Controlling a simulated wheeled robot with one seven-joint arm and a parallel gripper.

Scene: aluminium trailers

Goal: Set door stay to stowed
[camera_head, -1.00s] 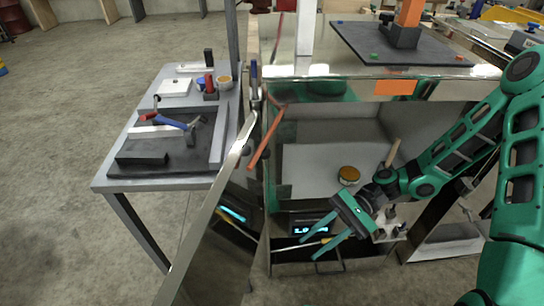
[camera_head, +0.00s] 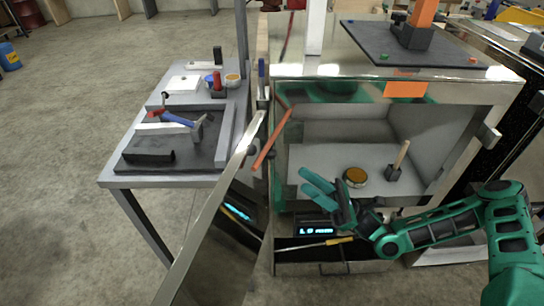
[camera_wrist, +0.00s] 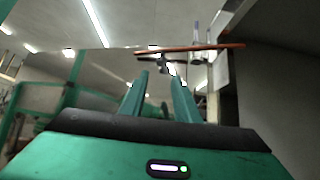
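The door stay appears to be the orange-brown bar (camera_head: 272,138) at the left of the cabinet opening. It slants from near the cabinet's upper left front edge down toward the open door (camera_head: 212,212). In the wrist view an orange bar (camera_wrist: 190,49) crosses ahead of my fingers, nearly level. My gripper (camera_head: 302,181) is in front of the lower left of the opening, below and right of the bar and apart from it. The wrist view shows its two green fingers (camera_wrist: 160,78) spread with nothing between them.
Inside the cabinet (camera_head: 400,92) stand a round orange-topped tin (camera_head: 355,177) and a wooden-handled tool (camera_head: 398,160). Below is an open drawer with a lit display (camera_head: 316,230) and a yellow-handled screwdriver (camera_head: 325,243). A grey side table (camera_head: 120,180) with a hammer stands left.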

